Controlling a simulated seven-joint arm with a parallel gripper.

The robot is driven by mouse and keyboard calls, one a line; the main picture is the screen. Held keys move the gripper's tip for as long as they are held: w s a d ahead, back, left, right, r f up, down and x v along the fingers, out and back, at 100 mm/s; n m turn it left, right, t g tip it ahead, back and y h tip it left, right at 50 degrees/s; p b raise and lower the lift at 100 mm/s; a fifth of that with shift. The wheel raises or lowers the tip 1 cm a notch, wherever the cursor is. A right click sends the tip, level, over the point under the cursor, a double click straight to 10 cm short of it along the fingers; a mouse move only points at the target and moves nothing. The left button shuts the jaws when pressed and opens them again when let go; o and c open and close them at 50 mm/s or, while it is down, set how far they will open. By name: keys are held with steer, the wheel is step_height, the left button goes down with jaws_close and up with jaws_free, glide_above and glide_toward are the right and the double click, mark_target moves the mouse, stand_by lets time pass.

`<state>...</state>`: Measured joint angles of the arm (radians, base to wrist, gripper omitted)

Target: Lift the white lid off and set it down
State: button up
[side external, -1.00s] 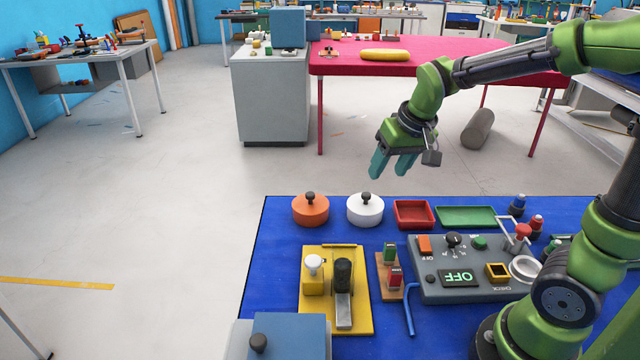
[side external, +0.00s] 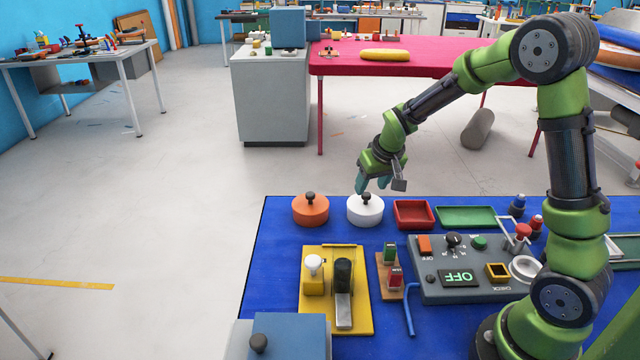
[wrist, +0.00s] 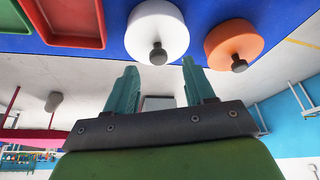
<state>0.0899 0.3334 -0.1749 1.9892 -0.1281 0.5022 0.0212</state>
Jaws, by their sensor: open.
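The white lid (side external: 364,212) is a round white disc with a dark knob on top, on the blue table beside the orange lid. It also shows in the wrist view (wrist: 158,28), with its knob (wrist: 158,56) towards the gripper. My gripper (side external: 372,187) has teal fingers and is just above and behind the white lid. In the wrist view the two fingers (wrist: 160,76) are apart with nothing between them, and the knob is beyond their tips, near the middle of the gap. Whether a fingertip touches the lid cannot be told.
The orange lid (side external: 310,211) with a dark knob is close on the left. A red tray (side external: 413,214) is close on the right, then a green tray (side external: 467,217). A yellow base (side external: 318,320) and a grey control panel (side external: 425,290) stand in front.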

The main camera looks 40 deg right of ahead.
mark_target(367, 194)
steer(key=x, duration=0.5)
steer(key=shift+d, duration=0.15)
steer(key=shift+c, duration=0.3)
jaws_close()
